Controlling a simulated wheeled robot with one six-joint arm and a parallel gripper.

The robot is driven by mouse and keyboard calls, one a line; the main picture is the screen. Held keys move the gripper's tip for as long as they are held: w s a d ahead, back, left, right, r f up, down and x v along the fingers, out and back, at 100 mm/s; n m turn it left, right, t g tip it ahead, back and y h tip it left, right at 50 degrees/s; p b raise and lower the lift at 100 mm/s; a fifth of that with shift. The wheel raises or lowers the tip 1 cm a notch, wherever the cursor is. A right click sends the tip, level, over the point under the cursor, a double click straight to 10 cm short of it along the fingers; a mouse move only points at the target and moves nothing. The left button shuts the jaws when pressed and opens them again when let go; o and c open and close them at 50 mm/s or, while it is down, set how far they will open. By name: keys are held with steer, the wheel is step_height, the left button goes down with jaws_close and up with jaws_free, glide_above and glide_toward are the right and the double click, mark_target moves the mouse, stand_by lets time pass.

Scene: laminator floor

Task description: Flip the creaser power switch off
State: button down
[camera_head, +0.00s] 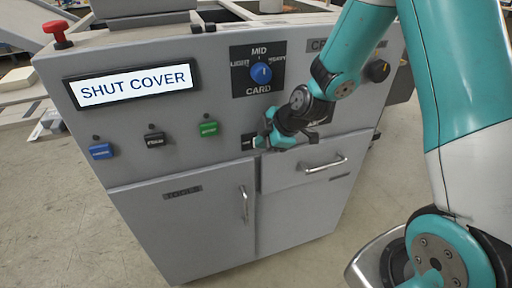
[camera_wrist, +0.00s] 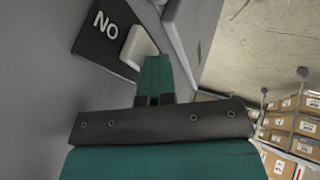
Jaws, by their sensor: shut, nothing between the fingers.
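The power switch is a white rocker (camera_wrist: 139,47) on a black plate (camera_wrist: 104,32) in the wrist view. The plate's visible letters, N and O, read as an upside-down ON. In the head view the small black plate (camera_head: 247,142) shows on the grey creaser front (camera_head: 220,100), just left of my gripper (camera_head: 264,141). My gripper's teal fingers (camera_wrist: 157,66) are shut and empty, with their tips right at the rocker's lower edge. I cannot tell whether they touch it. The fingertips hide part of the rocker's lower right side.
The display (camera_head: 134,86) reads SHUT COVER. Blue (camera_head: 101,151), black (camera_head: 154,139) and green (camera_head: 208,129) buttons sit left of the switch. A blue knob (camera_head: 261,73) is above, and a drawer handle (camera_head: 326,164) is below right. A red mushroom button (camera_head: 56,31) stands at the top left.

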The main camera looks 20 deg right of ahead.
steer(key=shift+w+a+r, duration=0.15)
steer(key=shift+w+a, duration=0.1)
steer(key=shift+w, duration=0.1)
steer(key=shift+d+b, duration=0.15)
steer(key=shift+b, duration=0.15)
steer(key=s+d+r+b, duration=0.1)
steer(key=s+d+r, duration=0.3)
steer(key=s+r, duration=0.3)
steer(key=s, duration=0.2)
steer(key=shift+s+d+r, duration=0.2)
steer(key=shift+s+r, duration=0.1)
steer(key=shift+r, duration=0.05)
stand_by(0.3)
steer(key=p, duration=0.8)
steer(key=n+p, duration=0.1)
steer(key=p, duration=0.7)
steer(key=shift+d+f+g+y, duration=0.25)
steer(key=shift+d+g+y, duration=0.05)
steer(key=shift+d, duration=0.05)
